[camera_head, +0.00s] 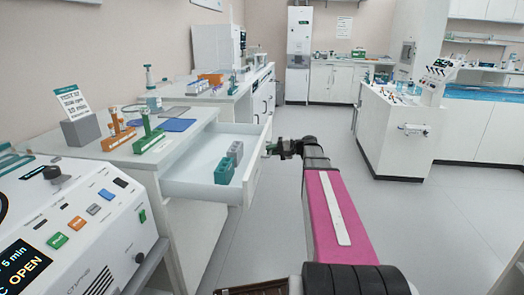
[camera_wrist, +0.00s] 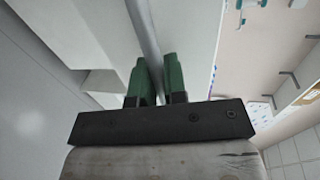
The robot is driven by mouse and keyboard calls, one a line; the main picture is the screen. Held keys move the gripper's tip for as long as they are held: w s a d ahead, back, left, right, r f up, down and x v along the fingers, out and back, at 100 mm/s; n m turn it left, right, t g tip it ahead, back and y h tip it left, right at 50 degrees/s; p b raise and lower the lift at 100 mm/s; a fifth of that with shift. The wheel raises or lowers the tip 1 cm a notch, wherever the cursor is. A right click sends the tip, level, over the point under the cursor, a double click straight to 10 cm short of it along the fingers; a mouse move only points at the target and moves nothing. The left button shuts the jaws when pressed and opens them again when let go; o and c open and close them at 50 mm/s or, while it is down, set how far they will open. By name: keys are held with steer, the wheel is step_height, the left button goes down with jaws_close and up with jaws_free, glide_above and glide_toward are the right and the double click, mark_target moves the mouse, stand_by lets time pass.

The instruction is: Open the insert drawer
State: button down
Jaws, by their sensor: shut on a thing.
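The insert drawer (camera_head: 201,182) is a white drawer under the left bench, pulled well out toward the aisle. A green block (camera_head: 224,171) and a grey block (camera_head: 236,152) stand inside it. My gripper (camera_head: 271,149) is at the drawer's front panel. In the wrist view my gripper (camera_wrist: 156,88) has its green fingers on either side of a grey bar handle (camera_wrist: 146,40), shut on it. The white drawer front (camera_wrist: 190,35) lies behind the handle. In the head view the handle is mostly hidden by my gripper.
The bench top (camera_head: 110,150) carries an orange rack (camera_head: 118,137), a green stand (camera_head: 149,138), a blue mat (camera_head: 177,125) and a sign (camera_head: 74,106). A white machine (camera_head: 75,230) stands front left. A white island (camera_head: 395,135) stands right. The grey floor between is clear.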

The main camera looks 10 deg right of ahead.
steer(key=shift+s+d, duration=0.15)
steer(key=shift+d, duration=0.2)
steer(key=c, duration=1.2)
jaws_free()
steer(key=shift+d, duration=0.1)
steer(key=v, duration=1)
steer(key=shift+d, duration=0.3)
steer(key=shift+s, duration=0.1)
